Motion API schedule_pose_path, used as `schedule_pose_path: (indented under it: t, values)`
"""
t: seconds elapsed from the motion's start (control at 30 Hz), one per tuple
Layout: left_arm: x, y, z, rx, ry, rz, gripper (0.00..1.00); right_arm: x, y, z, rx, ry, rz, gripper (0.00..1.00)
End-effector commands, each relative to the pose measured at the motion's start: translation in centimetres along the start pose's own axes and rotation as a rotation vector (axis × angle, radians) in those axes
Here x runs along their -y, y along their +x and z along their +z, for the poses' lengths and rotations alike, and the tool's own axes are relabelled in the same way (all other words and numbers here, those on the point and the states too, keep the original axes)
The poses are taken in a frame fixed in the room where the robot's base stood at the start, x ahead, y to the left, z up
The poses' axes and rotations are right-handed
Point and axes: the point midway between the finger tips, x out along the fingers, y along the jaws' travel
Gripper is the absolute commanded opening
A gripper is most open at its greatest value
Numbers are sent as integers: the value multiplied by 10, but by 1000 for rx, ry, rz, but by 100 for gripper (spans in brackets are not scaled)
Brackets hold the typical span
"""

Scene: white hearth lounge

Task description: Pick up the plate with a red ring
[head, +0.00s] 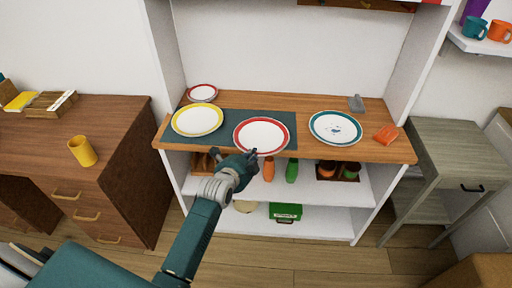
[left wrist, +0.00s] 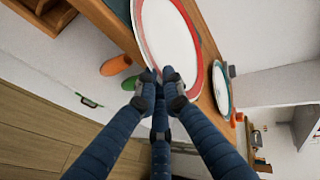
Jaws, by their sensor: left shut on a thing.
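The white plate with a red ring (head: 261,136) is at the front of the wooden shelf top, over the dark mat's right end. It also shows large in the left wrist view (left wrist: 168,38). My left gripper (head: 251,157) is at the plate's front rim, shut on it; in the left wrist view its fingertips (left wrist: 160,76) meet at the rim. I cannot tell whether the plate is raised off the mat. A smaller plate with a red rim (head: 202,92) lies at the back left. My right gripper is not in view.
A yellow-rimmed plate (head: 197,119) lies left on the dark mat (head: 228,121). A teal-rimmed plate (head: 335,128), a grey item (head: 356,104) and an orange item (head: 386,134) are at the right. Lower shelves hold bottles and a green box (head: 285,212). A desk with a yellow mug (head: 83,152) stands left.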

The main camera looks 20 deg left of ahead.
Motion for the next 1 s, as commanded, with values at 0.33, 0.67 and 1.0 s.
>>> schedule_pose_path:
  t: [0.33,0.67,1.0]
  values:
    - [40,-16,0,0,5,-10,0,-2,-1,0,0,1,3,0]
    - [126,-56,1,0,5,-13,0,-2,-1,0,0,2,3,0]
    - [177,-81,0,0,1,-5,0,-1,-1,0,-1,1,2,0]
